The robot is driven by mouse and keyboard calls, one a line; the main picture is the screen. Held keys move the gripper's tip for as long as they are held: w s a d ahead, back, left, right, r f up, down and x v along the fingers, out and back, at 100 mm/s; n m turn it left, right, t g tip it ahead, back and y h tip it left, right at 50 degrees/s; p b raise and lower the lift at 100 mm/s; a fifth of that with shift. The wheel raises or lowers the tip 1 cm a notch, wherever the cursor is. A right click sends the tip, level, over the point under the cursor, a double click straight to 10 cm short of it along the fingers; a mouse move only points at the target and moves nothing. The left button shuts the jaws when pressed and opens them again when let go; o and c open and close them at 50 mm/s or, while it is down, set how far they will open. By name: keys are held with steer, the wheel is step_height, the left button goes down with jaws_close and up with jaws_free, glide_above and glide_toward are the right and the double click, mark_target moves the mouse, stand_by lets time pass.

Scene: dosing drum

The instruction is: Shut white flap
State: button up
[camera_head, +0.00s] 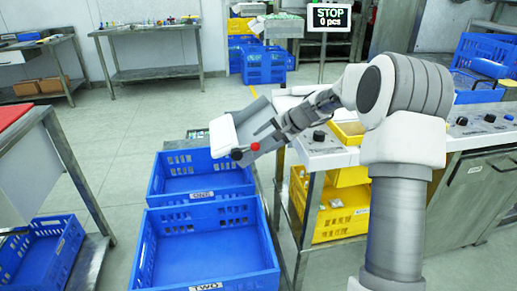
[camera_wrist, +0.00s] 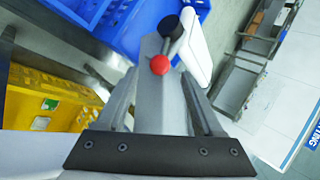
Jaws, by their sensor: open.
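The white flap (camera_head: 223,136) hangs at the open end of a grey metal chute (camera_head: 256,117) above the blue crates. In the wrist view the flap (camera_wrist: 197,48) shows edge-on as a white plate beyond the chute's end. A lever with a red ball (camera_head: 255,146) and a black ball (camera_head: 237,154) sits beside the flap. The red ball (camera_wrist: 160,65) shows in the middle of the wrist view. My gripper (camera_head: 268,138) is open at the chute, close to the lever. Whether its fingers touch anything is hard to tell.
A blue crate marked ONE (camera_head: 203,196) stands under the chute, with a blue crate marked TWO (camera_head: 208,280) in front. Yellow crates (camera_head: 340,215) stand below the counter with knobs (camera_head: 322,152). A STOP display (camera_head: 328,17) stands behind.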

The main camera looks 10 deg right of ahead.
mark_target(258, 145)
steer(key=x, duration=0.4)
steer(key=shift+b, duration=0.3)
jaws_close()
stand_by(1.1)
